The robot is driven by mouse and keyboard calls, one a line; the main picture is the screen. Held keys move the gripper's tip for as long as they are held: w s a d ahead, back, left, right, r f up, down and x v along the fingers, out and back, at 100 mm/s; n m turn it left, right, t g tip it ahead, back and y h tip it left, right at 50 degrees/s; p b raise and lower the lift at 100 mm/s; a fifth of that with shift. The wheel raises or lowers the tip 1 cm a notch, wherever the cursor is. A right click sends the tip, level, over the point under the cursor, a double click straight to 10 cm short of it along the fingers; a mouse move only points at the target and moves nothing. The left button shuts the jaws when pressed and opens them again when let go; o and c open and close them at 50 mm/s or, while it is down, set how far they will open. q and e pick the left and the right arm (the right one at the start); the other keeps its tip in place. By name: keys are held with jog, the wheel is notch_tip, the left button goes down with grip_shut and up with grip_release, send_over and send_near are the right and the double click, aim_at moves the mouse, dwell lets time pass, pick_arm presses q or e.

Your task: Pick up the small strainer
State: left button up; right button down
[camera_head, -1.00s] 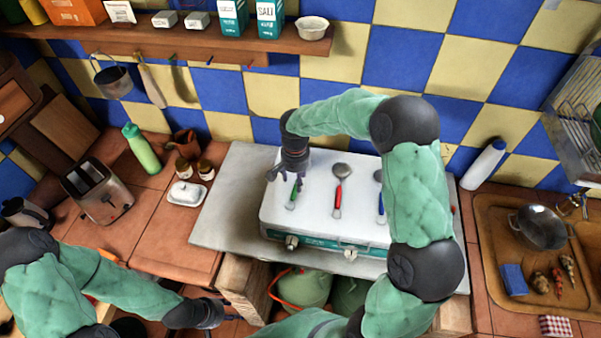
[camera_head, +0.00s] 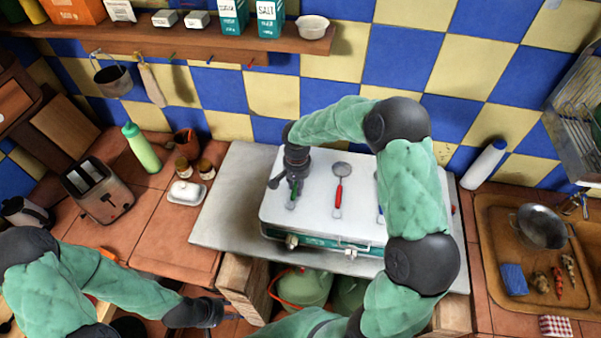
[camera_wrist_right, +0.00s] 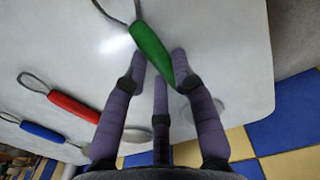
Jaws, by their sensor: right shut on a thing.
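A green-handled utensil, likely the small strainer (camera_wrist_right: 152,50), lies on the white stove lid. In the right wrist view, the purple fingers of this gripper (camera_wrist_right: 160,66) are shut on the green handle. The utensil is mostly hidden in the head view. A red-handled utensil (camera_head: 339,190) with a round metal head lies to its right. The blue-handled one (camera_wrist_right: 42,131) is beyond that. My left gripper (camera_head: 212,312) is low at the left, its fingers unclear.
The white stove lid (camera_head: 312,220) sits on a grey slab (camera_head: 223,215). A butter dish (camera_head: 187,193), jars and a toaster (camera_head: 97,190) stand to the left. A shelf (camera_head: 180,43) runs above.

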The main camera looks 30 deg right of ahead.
jog(key=shift+r, duration=0.8)
jog(key=s+a+r, duration=0.2)
jog(key=s+r, duration=0.3)
jog(key=s, duration=0.1)
jog(key=s+a+r, duration=0.2)
jog(key=s+r, duration=0.4)
jog(key=s, duration=0.1)
jog(key=shift+a+r, duration=0.2)
jog(key=shift+a, duration=0.1)
jog(key=shift+s, duration=0.15)
